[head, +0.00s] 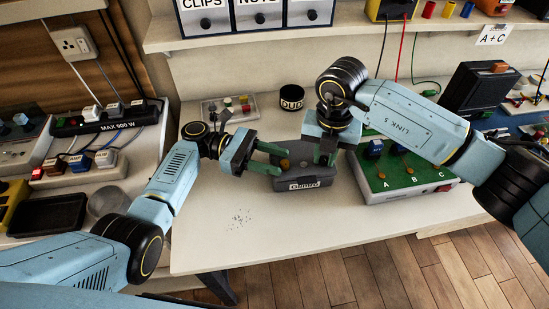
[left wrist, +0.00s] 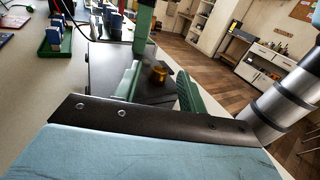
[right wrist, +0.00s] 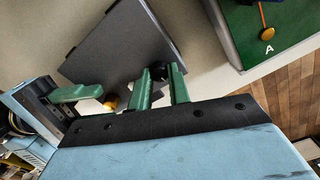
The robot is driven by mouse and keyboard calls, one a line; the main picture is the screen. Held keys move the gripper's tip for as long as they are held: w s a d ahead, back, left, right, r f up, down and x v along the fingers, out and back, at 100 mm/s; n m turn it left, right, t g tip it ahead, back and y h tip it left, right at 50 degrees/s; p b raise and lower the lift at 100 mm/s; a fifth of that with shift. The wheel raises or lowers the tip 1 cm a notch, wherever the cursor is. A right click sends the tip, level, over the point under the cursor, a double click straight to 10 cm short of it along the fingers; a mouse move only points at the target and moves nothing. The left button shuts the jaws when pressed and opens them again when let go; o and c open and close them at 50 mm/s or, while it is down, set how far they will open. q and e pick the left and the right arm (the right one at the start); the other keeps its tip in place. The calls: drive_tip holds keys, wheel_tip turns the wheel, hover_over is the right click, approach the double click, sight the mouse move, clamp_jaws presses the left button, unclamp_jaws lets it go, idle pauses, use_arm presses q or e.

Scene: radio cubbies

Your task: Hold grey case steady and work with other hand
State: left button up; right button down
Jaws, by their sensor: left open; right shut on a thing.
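The grey case (head: 312,184) with a white label on its front stands near the middle of the worktop. It also shows in the left wrist view (left wrist: 105,68) and the right wrist view (right wrist: 115,45). My right gripper (right wrist: 162,85) comes down from above and is shut on the case's edge. My left gripper (head: 270,160) is open at the case's left side. A brass-coloured knob (left wrist: 158,73) lies between its fingers, with a gap visible on its sides; it also shows in the right wrist view (right wrist: 110,103). The case's inside is mostly hidden.
A green board (head: 405,180) marked A, B and C stands right of the case. A black cup (head: 291,98) and a small grey panel (head: 228,108) stand behind.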

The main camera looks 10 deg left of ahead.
use_arm(q)
drive_tip(key=shift+d, duration=0.3)
clamp_jaws()
drive_tip(key=shift+s+t, duration=0.1)
drive_tip(key=shift+t, duration=0.2)
